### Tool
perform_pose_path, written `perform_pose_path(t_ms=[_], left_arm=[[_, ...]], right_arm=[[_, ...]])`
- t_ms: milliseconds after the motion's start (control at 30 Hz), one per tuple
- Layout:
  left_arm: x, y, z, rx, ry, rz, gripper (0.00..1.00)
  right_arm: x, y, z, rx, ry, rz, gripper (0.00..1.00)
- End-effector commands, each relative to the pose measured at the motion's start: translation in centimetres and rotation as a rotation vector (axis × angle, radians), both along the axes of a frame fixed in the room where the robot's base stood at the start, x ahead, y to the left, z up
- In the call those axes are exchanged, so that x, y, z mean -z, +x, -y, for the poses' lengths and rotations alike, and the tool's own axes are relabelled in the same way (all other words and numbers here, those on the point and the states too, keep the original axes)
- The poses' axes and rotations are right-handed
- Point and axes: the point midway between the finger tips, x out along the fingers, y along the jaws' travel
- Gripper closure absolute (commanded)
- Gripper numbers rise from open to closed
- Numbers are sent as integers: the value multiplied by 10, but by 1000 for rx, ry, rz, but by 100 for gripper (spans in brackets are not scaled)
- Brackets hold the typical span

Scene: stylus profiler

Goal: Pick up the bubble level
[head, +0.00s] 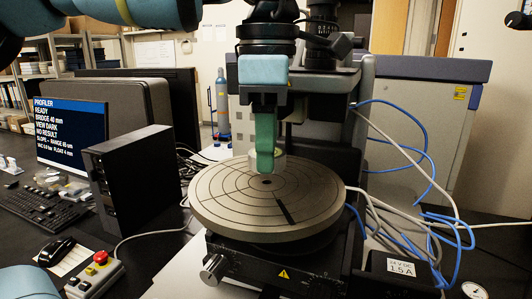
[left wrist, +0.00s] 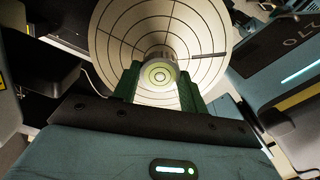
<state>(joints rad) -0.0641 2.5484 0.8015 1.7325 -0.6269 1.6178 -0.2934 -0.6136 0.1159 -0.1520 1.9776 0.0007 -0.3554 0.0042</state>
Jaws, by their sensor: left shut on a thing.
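The bubble level (left wrist: 158,75) is a small round piece with a pale greenish vial face and a ring mark. In the left wrist view it sits between the two green fingers of my left gripper (left wrist: 158,88), which are shut on it. In the head view my left gripper (head: 265,168) points down over the middle of the round stage (head: 225,207). The pale side of the level (head: 281,158) shows only partly behind the green finger. I cannot tell whether its base touches the stage. My right gripper is not in view.
The profiler's dark column (head: 335,130) stands behind the stage. Blue and white cables (head: 425,215) hang at the right. A black box (head: 130,180), a screen (head: 70,132), a keyboard (head: 40,206) and a red-button control box (head: 97,272) stand at the left.

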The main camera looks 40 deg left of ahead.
Motion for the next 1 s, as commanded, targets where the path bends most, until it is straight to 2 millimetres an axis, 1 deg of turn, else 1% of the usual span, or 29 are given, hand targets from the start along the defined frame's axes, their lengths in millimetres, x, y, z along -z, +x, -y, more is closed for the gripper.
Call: perform_pose_path(t_ms=[33,100,367,600,700,833,1000], left_arm=[[-8,0,0,-1,-1,5,84],[-17,-1,1,-1,-1,4,84],[-20,-43,14,3,1,6,84],[-26,-92,31,3,1,10,84],[-27,-110,37,3,1,9,84],[-27,-128,44,2,1,6,84],[-28,-144,50,1,-1,3,84]], right_arm=[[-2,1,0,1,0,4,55],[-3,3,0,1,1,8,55],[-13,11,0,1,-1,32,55],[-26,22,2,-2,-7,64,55],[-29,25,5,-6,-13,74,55],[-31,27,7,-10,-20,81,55],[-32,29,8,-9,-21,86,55]])
